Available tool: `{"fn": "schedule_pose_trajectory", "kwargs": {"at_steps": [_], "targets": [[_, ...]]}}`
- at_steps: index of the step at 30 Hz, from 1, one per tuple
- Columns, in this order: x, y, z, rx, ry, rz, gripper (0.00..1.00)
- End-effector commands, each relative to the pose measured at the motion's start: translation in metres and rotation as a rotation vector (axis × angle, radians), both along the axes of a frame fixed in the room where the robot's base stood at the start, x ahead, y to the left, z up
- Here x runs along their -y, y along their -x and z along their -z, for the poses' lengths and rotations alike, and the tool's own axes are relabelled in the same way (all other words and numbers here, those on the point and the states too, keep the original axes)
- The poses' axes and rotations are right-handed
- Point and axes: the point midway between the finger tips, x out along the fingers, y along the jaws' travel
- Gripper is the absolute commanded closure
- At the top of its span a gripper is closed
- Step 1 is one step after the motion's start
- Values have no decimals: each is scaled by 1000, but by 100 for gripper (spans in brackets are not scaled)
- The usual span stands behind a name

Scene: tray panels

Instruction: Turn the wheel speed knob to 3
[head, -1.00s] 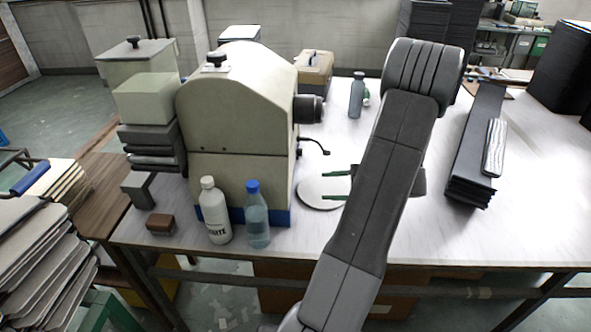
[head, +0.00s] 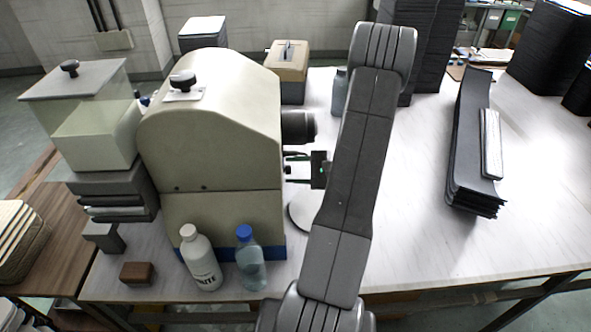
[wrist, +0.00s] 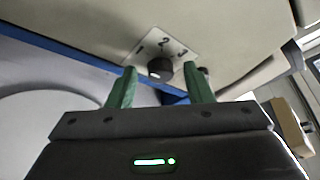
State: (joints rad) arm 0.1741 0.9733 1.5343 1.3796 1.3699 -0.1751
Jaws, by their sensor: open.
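The black round knob (wrist: 160,69) shows in the wrist view on a white plate (wrist: 148,48) marked 1, 2 and 3. The numbers sit in an arc above the knob, with 2 near the middle. I cannot make out a pointer mark. The plate is on the beige machine (head: 215,120); the head view does not show this knob. My gripper (head: 297,163) is at the machine's right side, below the dark cylinder. In the wrist view its green fingers are open and apart, one on each side of the knob, with no visible contact. Their depth relative to the knob is unclear.
A dark cylinder (head: 298,126) juts from the machine above my gripper. A white bottle (head: 200,262) and a blue-capped bottle (head: 249,262) stand before the machine. Dark strips (head: 470,150) lie at right.

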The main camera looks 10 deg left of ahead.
Motion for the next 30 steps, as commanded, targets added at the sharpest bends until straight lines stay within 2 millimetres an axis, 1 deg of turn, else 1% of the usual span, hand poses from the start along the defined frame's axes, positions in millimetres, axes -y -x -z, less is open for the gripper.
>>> {"fn": "schedule_pose_trajectory", "kwargs": {"at_steps": [1,3,5,6,8,14,20,26,30], "targets": [[0,0,0,0,0,0,53],[0,0,0,0,0,0,67],[0,0,0,0,0,0,79],[0,0,0,0,0,0,87],[0,0,0,0,0,0,98],[0,0,-1,-8,1,0,98],[0,-1,-2,-65,13,-1,98],[0,-2,-4,-195,40,0,98],[0,-3,-5,-317,66,-2,98]]}}
